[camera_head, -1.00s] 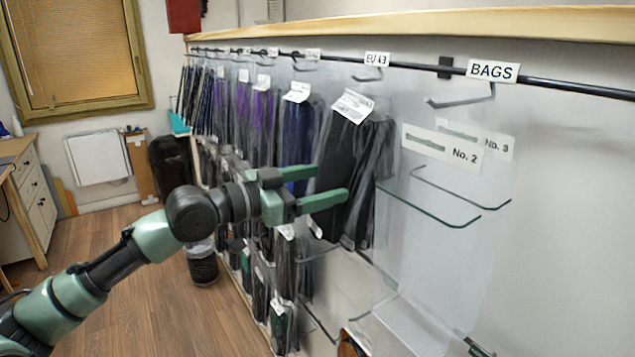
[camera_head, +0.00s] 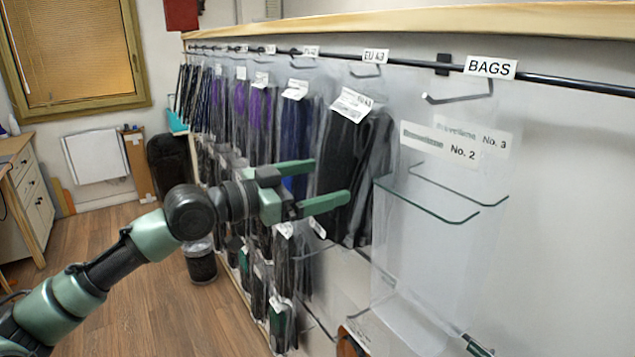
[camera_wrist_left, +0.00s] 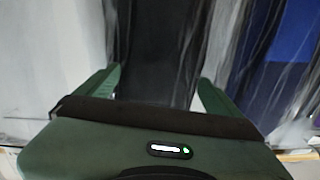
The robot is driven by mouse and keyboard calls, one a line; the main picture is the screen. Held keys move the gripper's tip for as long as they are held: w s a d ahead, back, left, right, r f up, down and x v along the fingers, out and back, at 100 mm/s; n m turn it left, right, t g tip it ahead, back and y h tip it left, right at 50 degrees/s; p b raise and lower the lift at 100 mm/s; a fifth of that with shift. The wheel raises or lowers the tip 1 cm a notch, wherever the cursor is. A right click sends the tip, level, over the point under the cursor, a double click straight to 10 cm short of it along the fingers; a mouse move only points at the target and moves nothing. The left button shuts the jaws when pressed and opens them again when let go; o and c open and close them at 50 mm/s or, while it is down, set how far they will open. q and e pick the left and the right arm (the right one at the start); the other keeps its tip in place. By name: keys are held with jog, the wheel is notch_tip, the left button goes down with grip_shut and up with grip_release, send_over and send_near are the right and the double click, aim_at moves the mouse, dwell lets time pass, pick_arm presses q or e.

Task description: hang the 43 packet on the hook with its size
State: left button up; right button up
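The 43 packet (camera_head: 345,185) is a black packet in clear plastic with a white label at its top. It hangs below the hook (camera_head: 366,72) under the EU 43 tag (camera_head: 375,56). My left gripper (camera_head: 333,180) is open in front of the packet, its two green fingers apart. In the left wrist view, the black packet (camera_wrist_left: 160,50) shows ahead between the spread fingers (camera_wrist_left: 158,92). I cannot tell whether a finger touches it. The packet's top loop on the hook is too faint to make out.
Blue (camera_head: 296,140) and purple (camera_head: 262,120) packets hang close on the left along the black rail (camera_head: 420,67). Clear bags labelled No. 2 and No. 3 (camera_head: 440,230) hang on the right under the BAGS tag (camera_head: 490,67). More packets hang in a lower row.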

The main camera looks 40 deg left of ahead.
dwell(0.3)
pick_arm(q)
jog(key=shift+s+a+f+b, duration=0.15)
jog(key=shift+s+b, duration=0.3)
jog(key=b+v, duration=0.3)
jog(key=v, duration=0.4)
